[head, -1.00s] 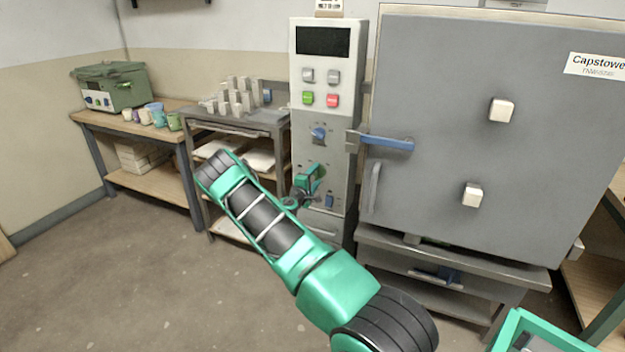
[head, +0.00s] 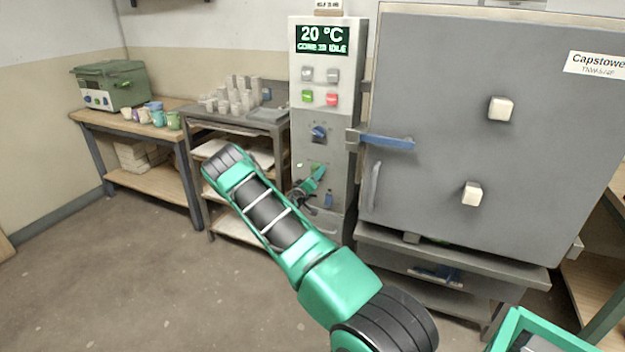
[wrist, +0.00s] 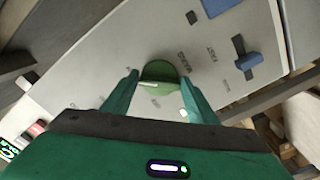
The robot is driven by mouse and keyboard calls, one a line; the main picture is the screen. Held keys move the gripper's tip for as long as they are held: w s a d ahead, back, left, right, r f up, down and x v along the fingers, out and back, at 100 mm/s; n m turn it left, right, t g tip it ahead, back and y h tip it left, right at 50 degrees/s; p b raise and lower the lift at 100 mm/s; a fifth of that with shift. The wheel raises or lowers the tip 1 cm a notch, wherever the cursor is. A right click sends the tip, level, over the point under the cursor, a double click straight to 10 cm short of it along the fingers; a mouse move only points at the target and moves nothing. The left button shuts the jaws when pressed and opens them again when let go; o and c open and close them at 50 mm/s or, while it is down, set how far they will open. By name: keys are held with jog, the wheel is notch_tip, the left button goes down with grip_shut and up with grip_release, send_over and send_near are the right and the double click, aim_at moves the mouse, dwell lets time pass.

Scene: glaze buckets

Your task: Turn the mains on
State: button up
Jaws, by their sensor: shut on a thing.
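The kiln control panel (head: 340,150) is a tall grey cabinet left of the kiln. Its display (head: 322,39) is lit and reads 20 °C with an idle line under it. In the wrist view, a round green knob (wrist: 159,72) on the panel face sits between the two fingers of my gripper (wrist: 160,84), which is shut on it. In the head view my gripper (head: 317,176) reaches the lower panel, and the knob is hard to tell from the green fingers.
A blue knob (head: 318,133) is above my gripper, and a blue switch (head: 328,199) is below it. Green (head: 307,96) and red (head: 332,99) buttons sit higher. The kiln door (head: 490,140) with its blue handle (head: 387,142) is close on the right. A shelf cart (head: 240,122) stands left.

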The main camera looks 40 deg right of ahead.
jog(key=shift+s+d+f+m, duration=0.15)
jog(key=shift+s+f+m, duration=0.15)
jog(key=shift+m, duration=0.2)
jog(key=o, duration=1)
jog(key=shift+r, duration=0.1)
jog(key=shift+o, duration=0.2)
jog(key=shift+w, duration=0.15)
jog(key=shift+r, duration=0.1)
jog(key=v, duration=1.1)
jog(key=shift+w, duration=0.15)
